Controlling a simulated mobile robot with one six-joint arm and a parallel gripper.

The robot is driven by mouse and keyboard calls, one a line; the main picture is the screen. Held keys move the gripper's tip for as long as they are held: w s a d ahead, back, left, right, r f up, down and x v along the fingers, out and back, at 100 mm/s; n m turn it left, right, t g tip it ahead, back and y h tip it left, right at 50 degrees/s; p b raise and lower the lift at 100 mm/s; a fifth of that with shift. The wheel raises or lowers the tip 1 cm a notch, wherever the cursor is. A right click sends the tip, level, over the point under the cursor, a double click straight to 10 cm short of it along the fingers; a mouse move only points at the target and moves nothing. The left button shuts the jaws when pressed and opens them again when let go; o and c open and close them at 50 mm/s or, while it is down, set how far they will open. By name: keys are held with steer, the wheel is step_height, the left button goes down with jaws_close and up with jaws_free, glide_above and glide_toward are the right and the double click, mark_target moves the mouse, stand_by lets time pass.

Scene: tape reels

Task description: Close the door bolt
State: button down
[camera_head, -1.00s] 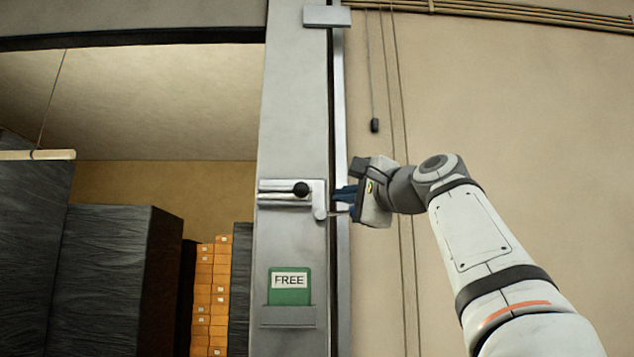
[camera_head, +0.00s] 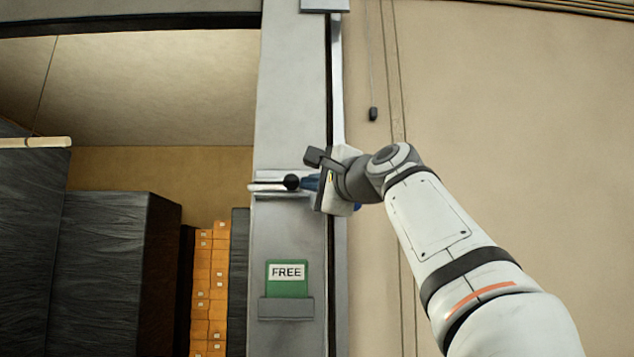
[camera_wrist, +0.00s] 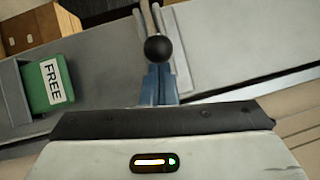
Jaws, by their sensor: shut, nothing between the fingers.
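The door bolt (camera_head: 268,187) is a light metal bar on the grey door post, with a round black knob (camera_head: 291,182). My gripper (camera_head: 305,183) is at the right side of the knob, its blue fingertips shut and empty. In the wrist view the black knob (camera_wrist: 158,49) stands right at the tips of the blue fingers (camera_wrist: 158,80); I cannot tell whether they touch. The bolt's bar (camera_wrist: 147,18) runs on beyond the knob. The right part of the bolt is hidden behind my gripper in the head view.
A green FREE card (camera_head: 287,272) sits in a grey holder (camera_head: 286,309) below the bolt. A dark pull cord end (camera_head: 373,114) hangs by the wall on the right. Dark wrapped stacks (camera_head: 100,270) and orange boxes (camera_head: 211,285) stand in the opening at left.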

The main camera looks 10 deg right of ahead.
mark_target(290, 183)
steer(key=a, duration=0.3)
steer(key=shift+w+a+p, duration=0.25)
steer(key=shift+w+p, duration=0.05)
steer(key=shift+p, duration=0.05)
steer(key=shift+d, duration=0.1)
